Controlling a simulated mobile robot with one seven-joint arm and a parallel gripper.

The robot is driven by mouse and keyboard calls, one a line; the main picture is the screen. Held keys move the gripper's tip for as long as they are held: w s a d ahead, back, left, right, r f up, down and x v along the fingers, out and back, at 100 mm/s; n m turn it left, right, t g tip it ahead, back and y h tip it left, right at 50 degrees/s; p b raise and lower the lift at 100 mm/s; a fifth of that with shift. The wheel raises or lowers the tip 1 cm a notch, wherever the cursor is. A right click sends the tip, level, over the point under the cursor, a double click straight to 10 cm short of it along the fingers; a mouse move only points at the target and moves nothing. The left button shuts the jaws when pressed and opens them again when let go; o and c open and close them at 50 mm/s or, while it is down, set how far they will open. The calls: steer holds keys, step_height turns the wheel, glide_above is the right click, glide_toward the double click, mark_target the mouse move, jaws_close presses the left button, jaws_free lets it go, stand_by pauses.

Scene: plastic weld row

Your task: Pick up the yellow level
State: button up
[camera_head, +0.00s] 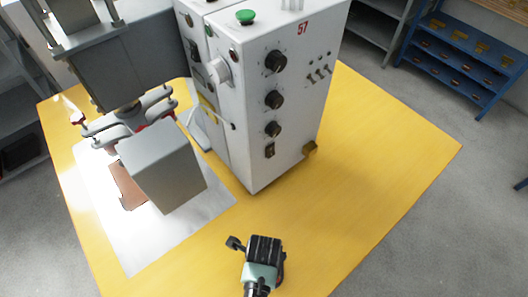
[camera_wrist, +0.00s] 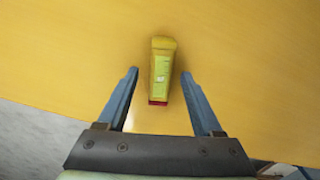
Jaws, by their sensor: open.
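The yellow level (camera_wrist: 162,68) lies on the yellow table, upright in the wrist view, with a yellow-green label on top and a red end towards me. My gripper (camera_wrist: 160,73) is open, with one blue finger on each side of the level and a gap between each finger and it. I cannot tell how far the fingertips are above the table. In the head view my gripper (camera_head: 263,248) is over the front part of the table, and I cannot make out the level there.
A large white machine (camera_head: 265,110) with black knobs stands on the yellow table (camera_head: 380,165) behind my gripper. A grey block (camera_head: 165,170) of the welding press is at the left, over a pale sheet (camera_head: 150,240). The table's right side is clear. Blue shelves (camera_head: 465,60) stand behind.

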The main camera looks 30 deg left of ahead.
steer(key=shift+f, duration=0.1)
jaws_close()
stand_by(0.3)
